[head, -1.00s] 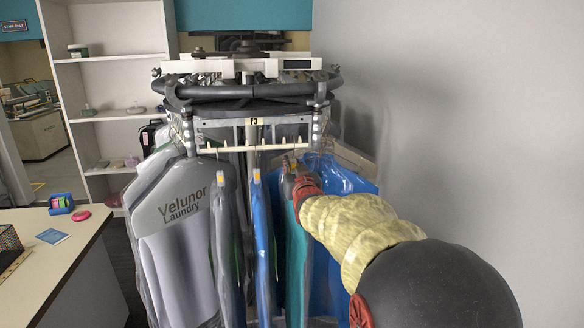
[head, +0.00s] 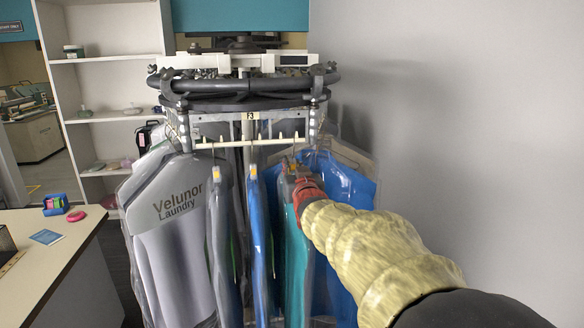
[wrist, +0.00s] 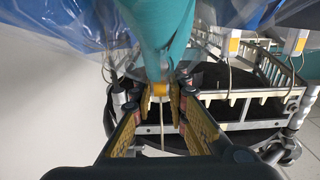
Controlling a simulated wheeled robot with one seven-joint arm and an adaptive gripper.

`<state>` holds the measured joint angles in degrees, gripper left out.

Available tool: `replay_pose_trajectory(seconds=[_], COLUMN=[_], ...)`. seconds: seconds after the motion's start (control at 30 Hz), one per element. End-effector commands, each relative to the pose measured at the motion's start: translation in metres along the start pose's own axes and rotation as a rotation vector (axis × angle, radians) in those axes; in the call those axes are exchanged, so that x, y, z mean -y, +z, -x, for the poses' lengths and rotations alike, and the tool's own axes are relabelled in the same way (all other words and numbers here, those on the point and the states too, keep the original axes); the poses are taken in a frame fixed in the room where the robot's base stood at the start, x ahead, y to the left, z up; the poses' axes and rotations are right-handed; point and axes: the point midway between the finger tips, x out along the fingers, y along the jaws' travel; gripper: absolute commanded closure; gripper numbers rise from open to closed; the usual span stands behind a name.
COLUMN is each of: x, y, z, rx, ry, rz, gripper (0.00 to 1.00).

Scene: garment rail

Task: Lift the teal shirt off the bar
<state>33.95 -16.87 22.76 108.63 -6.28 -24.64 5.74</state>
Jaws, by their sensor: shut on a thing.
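The teal shirt (head: 296,262) hangs in clear plastic between a blue garment on its left and a larger blue one on its right. My gripper (head: 300,180) is at the top of the teal shirt, just below the pegged bar (head: 262,142). In the wrist view, the teal shirt (wrist: 160,35) runs up the picture from between the yellow-padded fingers of my gripper (wrist: 161,103). An orange tag (wrist: 158,90) and the thin hanger hook (wrist: 163,130) show between them. My gripper is shut on the hanger near its neck. Whether the hook still touches the bar is unclear.
A grey bagged garment (head: 178,230) and a narrow blue one (head: 261,240) hang to the left. A blue garment (head: 342,195) hangs close on the right. The dark round rail (head: 250,87) is above. A counter (head: 60,255) stands left; a plain wall is right.

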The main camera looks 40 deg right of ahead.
Motion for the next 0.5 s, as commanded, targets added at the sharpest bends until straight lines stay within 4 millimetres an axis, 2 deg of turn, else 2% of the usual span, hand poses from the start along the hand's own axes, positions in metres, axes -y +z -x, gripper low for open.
replay_pose_trajectory(seconds=[0.27, 0.5], x=[0.0, 0.0], y=[-0.002, -0.002], z=[0.002, 0.018], rx=[-0.003, -0.006], ry=[0.0, 0.0], rz=[0.0, 0.002], gripper=[1.0, 1.0])
